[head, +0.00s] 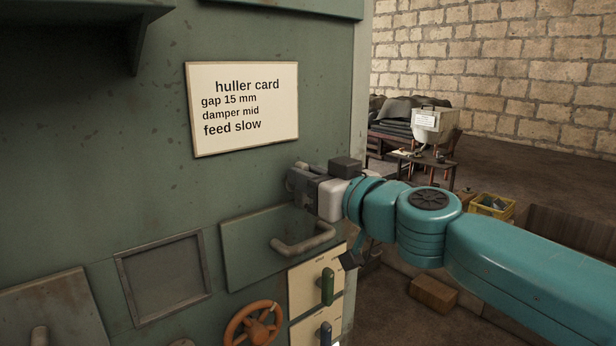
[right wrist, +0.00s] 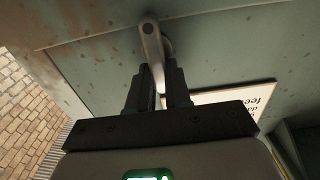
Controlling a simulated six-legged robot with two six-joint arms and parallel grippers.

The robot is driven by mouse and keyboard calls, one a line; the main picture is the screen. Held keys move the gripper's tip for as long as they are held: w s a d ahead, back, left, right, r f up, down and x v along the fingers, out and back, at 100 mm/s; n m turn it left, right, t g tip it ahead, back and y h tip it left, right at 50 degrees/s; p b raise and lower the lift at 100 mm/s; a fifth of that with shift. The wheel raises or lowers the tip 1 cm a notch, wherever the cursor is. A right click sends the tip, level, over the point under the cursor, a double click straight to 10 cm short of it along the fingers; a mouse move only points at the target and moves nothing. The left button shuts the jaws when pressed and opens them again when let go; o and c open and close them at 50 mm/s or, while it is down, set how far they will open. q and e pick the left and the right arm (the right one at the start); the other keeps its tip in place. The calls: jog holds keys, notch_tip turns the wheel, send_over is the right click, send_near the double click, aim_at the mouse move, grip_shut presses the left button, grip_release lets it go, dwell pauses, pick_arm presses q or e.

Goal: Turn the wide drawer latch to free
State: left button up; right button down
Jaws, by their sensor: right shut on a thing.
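The wide drawer (head: 250,250) is a green panel with a grey bar handle (head: 303,243), set low in the green machine front and looking closed. In the right wrist view the latch (right wrist: 152,45) is a short grey metal lever on a round pivot, its free end running down between my fingers. My right gripper (head: 298,182) is at the machine front just above the drawer's top right corner. In the right wrist view the right gripper (right wrist: 160,75) is shut on the lever. In the head view the gripper hides the latch. My left gripper is not in view.
A huller card (head: 242,108) is fixed above the drawer. Below are an orange handwheel (head: 253,324) and a pale panel with a green lever (head: 327,287) and a blue lever (head: 326,333). A yellow crate (head: 492,206) and a wooden block (head: 433,293) lie on the floor to the right.

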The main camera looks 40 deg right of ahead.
jog(key=shift+d+m, duration=0.1)
jog(key=shift+m, duration=0.2)
jog(key=shift+w+d+f+m+b, duration=0.1)
jog(key=shift+d+f+m+b, duration=0.35)
jog(key=shift+m, duration=2.4)
jog(key=shift+s+d+f+m+b, duration=0.15)
jog(key=shift+m+b, duration=0.45)
jog(key=shift+m, duration=2.3)
jog(key=shift+w+d+f+m+b, duration=0.15)
jog(key=shift+d+f+m+b, duration=0.3)
jog(key=shift+m, duration=2.4)
jog(key=shift+a, duration=0.15)
jog(key=c, duration=1.1)
grip_release()
jog(key=shift+o, duration=0.2)
